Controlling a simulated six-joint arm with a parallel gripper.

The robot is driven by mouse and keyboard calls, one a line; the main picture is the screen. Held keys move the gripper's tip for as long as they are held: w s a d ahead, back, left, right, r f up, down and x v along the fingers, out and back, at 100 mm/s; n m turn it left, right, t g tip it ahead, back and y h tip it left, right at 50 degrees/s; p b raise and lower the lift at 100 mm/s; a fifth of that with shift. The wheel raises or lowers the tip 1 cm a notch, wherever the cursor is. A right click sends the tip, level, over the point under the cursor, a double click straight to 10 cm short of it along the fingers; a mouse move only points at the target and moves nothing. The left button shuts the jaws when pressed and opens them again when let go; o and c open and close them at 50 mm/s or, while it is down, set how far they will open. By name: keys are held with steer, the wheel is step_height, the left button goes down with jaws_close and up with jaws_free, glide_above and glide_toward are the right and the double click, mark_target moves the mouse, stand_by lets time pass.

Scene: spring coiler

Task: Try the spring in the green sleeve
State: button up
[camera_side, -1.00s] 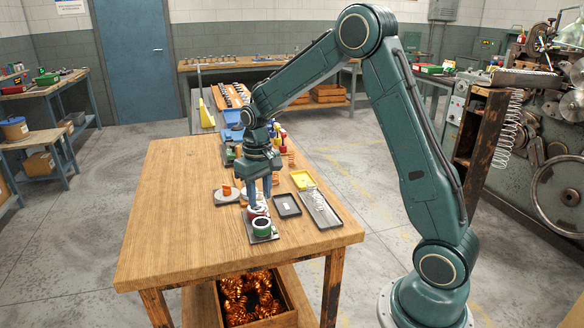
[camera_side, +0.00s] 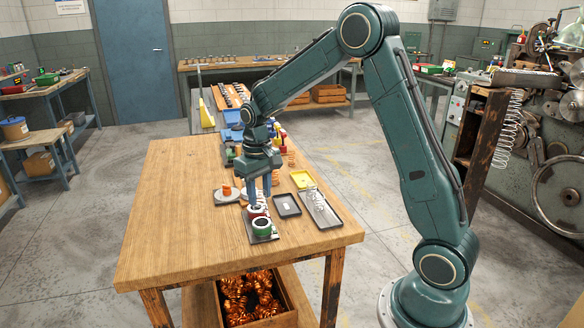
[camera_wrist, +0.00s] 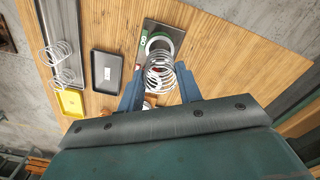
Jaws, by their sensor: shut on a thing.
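My gripper (camera_wrist: 160,92) is shut on a silver spring (camera_wrist: 159,78) in the wrist view, with one blue finger on each side of its coils. In the side view my gripper (camera_side: 260,198) points down over the sleeves. The green sleeve (camera_side: 262,229) stands upright on a dark plate at the near end. It also shows in the wrist view (camera_wrist: 143,42), just beyond the spring, whose coils partly overlap it in the picture. I cannot tell if they touch. A red sleeve (camera_side: 256,212) stands behind the green one, partly hidden by my fingers.
A black tray (camera_side: 287,205) lies right of the sleeves. A long grey tray (camera_side: 326,214) holds several springs, with a yellow tray (camera_side: 303,179) behind. The table's left side (camera_side: 175,220) is clear.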

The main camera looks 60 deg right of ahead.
mark_target(260, 204)
steer(key=shift+f, duration=1.7)
steer(key=shift+f, duration=0.5)
stand_by(0.9)
steer(key=shift+r, duration=0.3)
stand_by(0.7)
steer(key=shift+r, duration=2.25)
